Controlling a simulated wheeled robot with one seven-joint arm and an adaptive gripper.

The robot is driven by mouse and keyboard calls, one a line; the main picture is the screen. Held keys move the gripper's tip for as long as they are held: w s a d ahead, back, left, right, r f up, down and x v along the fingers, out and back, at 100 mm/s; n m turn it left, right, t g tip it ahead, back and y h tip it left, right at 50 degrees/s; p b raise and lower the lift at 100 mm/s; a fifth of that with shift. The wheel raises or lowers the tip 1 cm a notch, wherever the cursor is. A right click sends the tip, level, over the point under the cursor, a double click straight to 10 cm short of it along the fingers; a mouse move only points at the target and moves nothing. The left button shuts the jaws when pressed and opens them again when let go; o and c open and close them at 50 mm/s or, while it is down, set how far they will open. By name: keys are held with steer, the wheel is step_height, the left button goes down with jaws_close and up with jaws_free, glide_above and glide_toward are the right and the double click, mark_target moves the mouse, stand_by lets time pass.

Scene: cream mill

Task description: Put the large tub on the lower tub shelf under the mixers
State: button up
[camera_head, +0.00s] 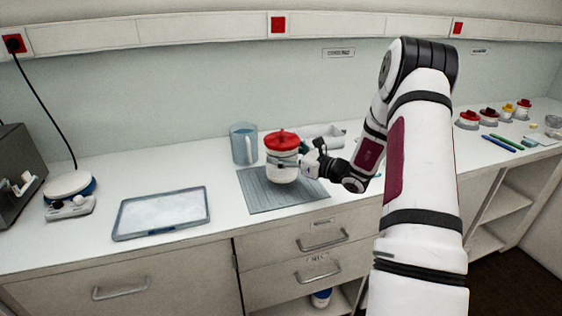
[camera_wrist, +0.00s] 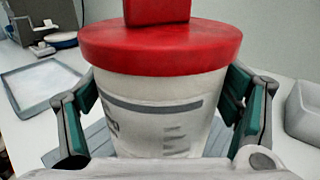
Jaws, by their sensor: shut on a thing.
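The large tub (camera_head: 281,160) is white with a red lid and a dark band. It is upright at the grey ribbed mat (camera_head: 262,199) on the counter; I cannot tell whether it touches the mat. My gripper (camera_head: 298,164) reaches it from the right and is shut on it. In the wrist view the tub (camera_wrist: 158,122) fills the middle, with my gripper's green-padded fingers (camera_wrist: 162,112) on both sides. Under the counter, an open low shelf (camera_head: 296,308) shows below the drawers, with a white and blue tub (camera_head: 321,298) on it.
A blue-grey jug (camera_head: 243,144) stands just behind the tub. A shallow tray (camera_head: 162,212) and a small scale (camera_head: 69,192) are to the left. Several small lidded tubs (camera_head: 468,120) and pens (camera_head: 500,143) lie far right. Open shelves (camera_head: 505,203) show under the right counter.

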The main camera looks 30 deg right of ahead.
steer(key=shift+w+f, duration=0.15)
steer(key=shift+w, duration=0.6)
steer(key=shift+f, duration=1.65)
steer(key=shift+f, duration=0.1)
steer(key=o, duration=1.1)
steer(key=shift+s, duration=0.1)
